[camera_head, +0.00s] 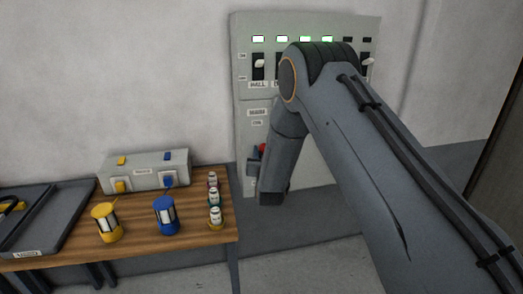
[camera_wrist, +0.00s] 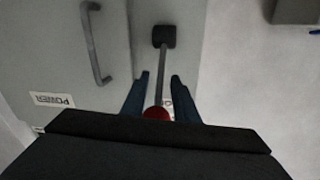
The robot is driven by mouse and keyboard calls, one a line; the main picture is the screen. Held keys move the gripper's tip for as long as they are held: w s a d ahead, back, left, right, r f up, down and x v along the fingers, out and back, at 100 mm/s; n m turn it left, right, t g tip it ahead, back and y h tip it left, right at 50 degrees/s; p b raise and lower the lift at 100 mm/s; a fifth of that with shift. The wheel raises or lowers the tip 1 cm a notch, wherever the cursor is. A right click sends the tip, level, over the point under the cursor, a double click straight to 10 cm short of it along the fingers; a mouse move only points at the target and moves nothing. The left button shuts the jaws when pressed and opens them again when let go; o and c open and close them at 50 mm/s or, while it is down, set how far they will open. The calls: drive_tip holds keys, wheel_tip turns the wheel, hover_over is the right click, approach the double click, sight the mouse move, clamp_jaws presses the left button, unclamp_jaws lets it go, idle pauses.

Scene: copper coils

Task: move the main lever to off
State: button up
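The main lever shows in the wrist view as a thin grey rod (camera_wrist: 163,72) running from a black square mount (camera_wrist: 164,36) to a red knob (camera_wrist: 157,113). Its red knob also shows in the head view (camera_head: 263,148), low on the grey cabinet and partly hidden by my arm. My gripper (camera_wrist: 159,77) has its two dark blue fingers apart, one on each side of the rod. Gaps show between the fingers and the rod. The knob lies between the fingers near my palm, which hides part of it. In the head view my arm covers most of the gripper.
The grey cabinet (camera_head: 244,130) has a row of switches and lit green indicators on top. A handle (camera_wrist: 91,42) is beside the lever. A wooden table (camera_head: 140,236) at left holds yellow and blue lanterns, a switch box, small coils and a dark tray.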

drive_tip(key=shift+w, duration=0.25)
clamp_jaws()
idle(1.4)
